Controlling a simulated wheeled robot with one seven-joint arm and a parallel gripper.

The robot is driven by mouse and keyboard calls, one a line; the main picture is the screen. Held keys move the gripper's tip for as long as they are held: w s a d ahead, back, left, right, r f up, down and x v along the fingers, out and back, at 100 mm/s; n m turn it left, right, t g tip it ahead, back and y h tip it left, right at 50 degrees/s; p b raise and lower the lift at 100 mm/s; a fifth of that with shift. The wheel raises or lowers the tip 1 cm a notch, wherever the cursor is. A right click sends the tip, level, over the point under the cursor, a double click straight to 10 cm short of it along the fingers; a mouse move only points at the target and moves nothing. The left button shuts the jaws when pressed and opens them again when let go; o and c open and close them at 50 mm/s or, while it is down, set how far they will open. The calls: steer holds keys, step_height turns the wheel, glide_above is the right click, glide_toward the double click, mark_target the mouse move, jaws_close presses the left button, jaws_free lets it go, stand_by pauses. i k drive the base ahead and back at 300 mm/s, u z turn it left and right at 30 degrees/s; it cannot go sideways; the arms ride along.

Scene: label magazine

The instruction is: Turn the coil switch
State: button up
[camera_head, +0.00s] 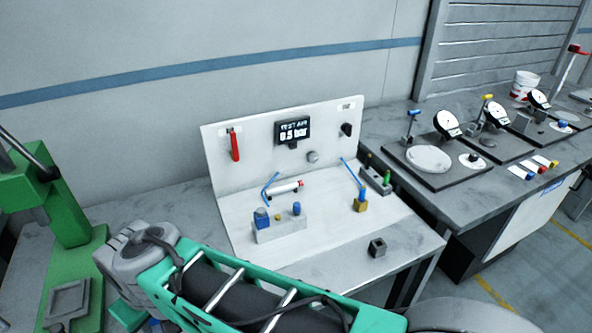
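A white panel (262,165) stands upright at the back of a white base board on the grey bench. A black knob (346,129) sits at its upper right under a small white label too small to read; it looks like the coil switch, but I cannot be sure. A red lever (235,147) hangs down at the panel's left under another small label. My arm crosses the bottom of the view, left of and in front of the panel. My gripper's fingers do not show.
A small dark cube (377,248) lies near the front. A green press (68,225) stands left. Gauge stands (447,123) fill the right bench.

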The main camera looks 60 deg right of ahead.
mark_target(346, 127)
steer(key=z, duration=0.3)
steer(key=k, duration=0.6)
steer(key=z, duration=1.35)
steer(key=k, duration=0.5)
steer(key=z, duration=1.1)
steer(key=i, duration=0.75)
steer(key=u, duration=2.15)
